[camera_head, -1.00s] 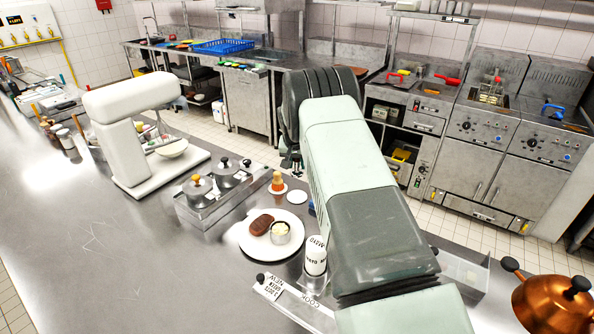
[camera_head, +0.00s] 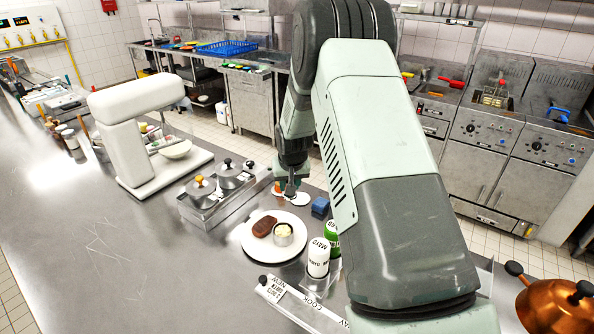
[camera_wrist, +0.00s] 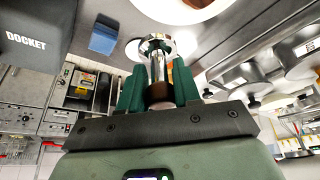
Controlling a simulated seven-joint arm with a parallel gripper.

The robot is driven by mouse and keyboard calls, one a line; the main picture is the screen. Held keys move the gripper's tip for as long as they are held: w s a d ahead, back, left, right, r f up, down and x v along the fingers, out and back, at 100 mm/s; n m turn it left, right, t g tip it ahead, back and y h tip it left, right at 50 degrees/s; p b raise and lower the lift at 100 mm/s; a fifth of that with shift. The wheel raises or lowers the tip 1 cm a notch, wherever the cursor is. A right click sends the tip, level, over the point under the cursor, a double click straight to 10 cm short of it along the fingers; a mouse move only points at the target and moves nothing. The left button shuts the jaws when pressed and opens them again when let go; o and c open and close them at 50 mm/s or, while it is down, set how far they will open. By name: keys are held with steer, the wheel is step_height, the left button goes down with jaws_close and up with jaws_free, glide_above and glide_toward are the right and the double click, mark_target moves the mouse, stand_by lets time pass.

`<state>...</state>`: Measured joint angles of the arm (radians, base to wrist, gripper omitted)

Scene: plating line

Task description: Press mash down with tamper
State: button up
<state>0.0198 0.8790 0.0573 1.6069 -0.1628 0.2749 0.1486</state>
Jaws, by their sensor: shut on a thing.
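The pale mash (camera_head: 283,230) sits inside a small metal ring (camera_head: 284,240) on the white plate (camera_head: 252,248), beside a brown piece of food (camera_head: 264,226). My gripper (camera_head: 290,191) is down behind the plate, near a white disc on the counter. In the wrist view its green fingers (camera_wrist: 158,88) are shut on the tamper (camera_wrist: 157,66), a metal piece with a shiny round end and a brown handle end. The plate's edge also shows at the top of the wrist view (camera_wrist: 160,12). I cannot tell whether the tamper touches the counter.
An orange item (camera_head: 277,188) stands close beside the gripper. Lidded metal pots (camera_head: 230,177) are to the left, a blue block (camera_head: 320,206) to the right. A white labelled bottle (camera_head: 318,258) stands right of the plate. The counter's left front is clear.

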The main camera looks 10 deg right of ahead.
steer(key=s+a+n+y, duration=0.1)
steer(key=s+a+n, duration=0.15)
steer(key=s, duration=0.55)
glide_above(281, 228)
steer(key=s, duration=0.1)
steer(key=shift+s+d+f, duration=0.1)
steer(key=shift+f, duration=1.05)
steer(key=shift+s+d+f, duration=0.1)
steer(key=shift+f, duration=1)
steer(key=shift+f, duration=1.4)
steer(key=shift+r, duration=0.15)
step_height(281, 228, up, 7)
stand_by(1.1)
steer(key=shift+w, duration=0.1)
